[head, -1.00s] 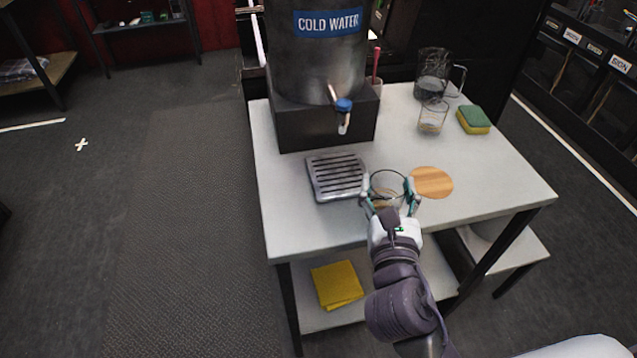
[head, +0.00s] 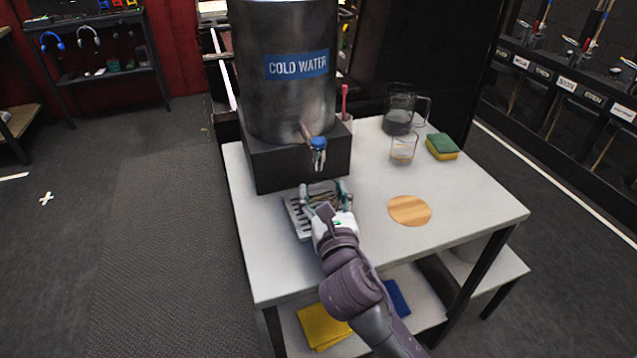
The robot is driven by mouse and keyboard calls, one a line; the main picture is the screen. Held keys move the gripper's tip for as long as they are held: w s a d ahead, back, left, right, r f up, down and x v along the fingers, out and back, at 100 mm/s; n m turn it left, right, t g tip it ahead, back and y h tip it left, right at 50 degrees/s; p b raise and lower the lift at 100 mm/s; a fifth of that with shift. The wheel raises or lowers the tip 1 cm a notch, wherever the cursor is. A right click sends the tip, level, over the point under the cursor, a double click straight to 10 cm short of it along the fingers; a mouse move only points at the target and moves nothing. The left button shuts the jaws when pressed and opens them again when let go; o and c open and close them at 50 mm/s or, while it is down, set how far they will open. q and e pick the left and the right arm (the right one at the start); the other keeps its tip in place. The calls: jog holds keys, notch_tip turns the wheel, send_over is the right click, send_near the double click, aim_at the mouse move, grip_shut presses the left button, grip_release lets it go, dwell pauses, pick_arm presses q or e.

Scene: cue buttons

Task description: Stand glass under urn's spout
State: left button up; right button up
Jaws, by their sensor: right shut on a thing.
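The steel urn (head: 285,95) labelled COLD WATER stands on a dark box at the table's back left. Its spout (head: 317,158), with a blue tap, points down over the table. My right gripper (head: 325,189) is shut on a clear glass (head: 322,187), largely hidden between its fingers. The glass is over the slatted drip tray (head: 291,213), just in front of and below the spout in the picture. I cannot tell whether its base touches the tray. My left gripper is out of view.
A round wooden coaster (head: 409,211) lies bare to the right. A second glass (head: 403,149), a pitcher (head: 398,112) and a green-yellow sponge (head: 442,146) stand at the back right. The table's (head: 462,207) right front is clear. Yellow cloth (head: 322,326) lies on the shelf below.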

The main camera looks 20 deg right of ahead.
aim_at(320, 190)
jog(key=shift+w+d, duration=0.15)
jog(key=shift+w, duration=0.8)
jog(key=w, duration=0.3)
jog(key=shift+d, duration=0.15)
jog(key=shift+f, duration=0.5)
jog(key=shift+s+f, duration=0.15)
jog(key=shift+f, duration=0.1)
jog(key=shift+f, duration=0.1)
jog(key=o, duration=1.4)
